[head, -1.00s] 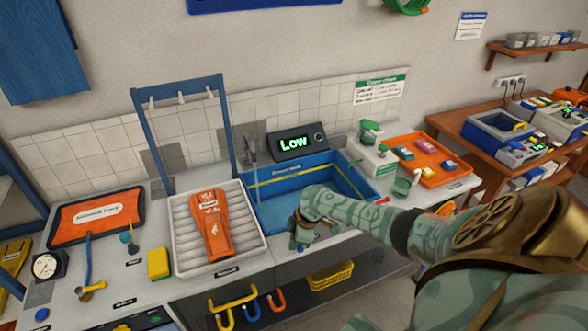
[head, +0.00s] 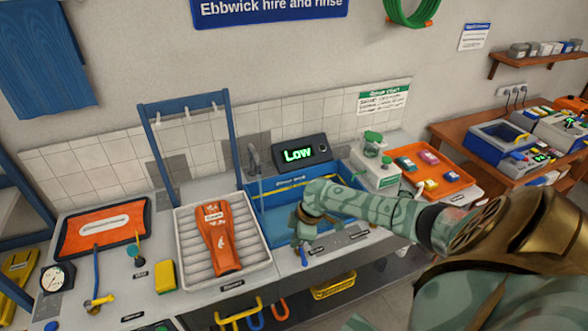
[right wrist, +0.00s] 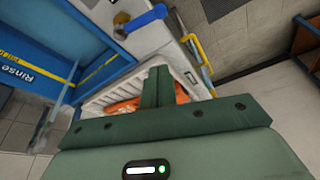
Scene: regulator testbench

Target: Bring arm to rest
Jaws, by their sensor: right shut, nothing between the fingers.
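My right arm (head: 410,215) reaches in from the right, and its gripper (head: 303,250) points down at the counter's front edge before the blue sink (head: 277,223). In the right wrist view its fingers (right wrist: 158,86) are shut together with nothing between them. A blue lever with a brass-coloured base (right wrist: 145,20) lies beyond the fingertips, apart from them in that view. A thin pale streak, like running water, hangs below the grey tap (head: 254,158). A display (head: 298,155) behind the sink reads "Low". My left gripper is not in view.
Left of the sink, an orange object (head: 217,238) lies on a white ribbed tray (head: 188,265) beneath a blue frame (head: 151,140). A white dispenser-like unit (head: 375,170) and an orange tray (head: 455,184) stand to the right. A yellow basket (head: 333,281) sits below the counter.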

